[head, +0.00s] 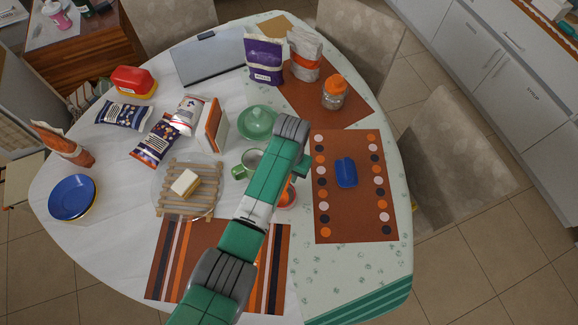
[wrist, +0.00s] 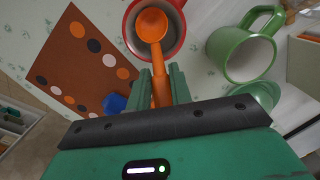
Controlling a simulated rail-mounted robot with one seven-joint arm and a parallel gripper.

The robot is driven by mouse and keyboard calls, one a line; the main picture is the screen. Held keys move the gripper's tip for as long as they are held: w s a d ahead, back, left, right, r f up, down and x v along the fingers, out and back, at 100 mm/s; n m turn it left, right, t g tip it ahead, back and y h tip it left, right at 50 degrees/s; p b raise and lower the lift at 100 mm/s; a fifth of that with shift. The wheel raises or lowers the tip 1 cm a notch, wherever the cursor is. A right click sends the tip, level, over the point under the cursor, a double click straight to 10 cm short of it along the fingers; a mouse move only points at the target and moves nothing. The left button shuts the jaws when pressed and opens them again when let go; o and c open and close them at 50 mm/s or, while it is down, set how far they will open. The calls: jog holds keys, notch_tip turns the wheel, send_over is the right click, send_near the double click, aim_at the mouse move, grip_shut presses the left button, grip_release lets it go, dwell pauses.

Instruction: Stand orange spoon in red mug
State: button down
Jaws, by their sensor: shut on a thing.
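The orange spoon (wrist: 152,27) is between the fingers of my gripper (wrist: 160,78) in the wrist view, which are shut on its handle. Its bowl points away from my gripper and shows within the outline of the red mug's mouth. The red mug (wrist: 178,43) has a grey inside, and the top of the picture cuts it off. I cannot tell how deep the bowl is in the mug. In the head view my arm hides most of the red mug (head: 287,205), and the fingertips are not clear.
A green mug (wrist: 228,57) stands close beside the red mug; it also shows in the head view (head: 240,171). A green lidded bowl (head: 257,124) and a butter block (head: 185,183) on a wooden rack are nearby. A blue dish (head: 346,172) lies on the dotted mat (head: 350,222).

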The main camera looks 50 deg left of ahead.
jog(key=shift+s+d+f, duration=0.15)
jog(key=shift+s+f, duration=0.2)
jog(key=shift+f, duration=0.15)
jog(key=c, duration=1.5)
grip_release()
jog(key=shift+s+f, duration=0.1)
jog(key=shift+s, duration=0.1)
jog(key=o, duration=0.3)
jog(key=shift+s+d+f, duration=0.1)
jog(key=shift+s+d, duration=0.05)
jog(key=shift+s, duration=0.15)
jog(key=shift+w+r, duration=0.25)
jog(key=shift+w, duration=0.1)
notch_tip(320, 180, up, 6)
jog(key=p, duration=0.6)
jog(key=shift+r, duration=0.2)
jog(key=shift+f, duration=0.15)
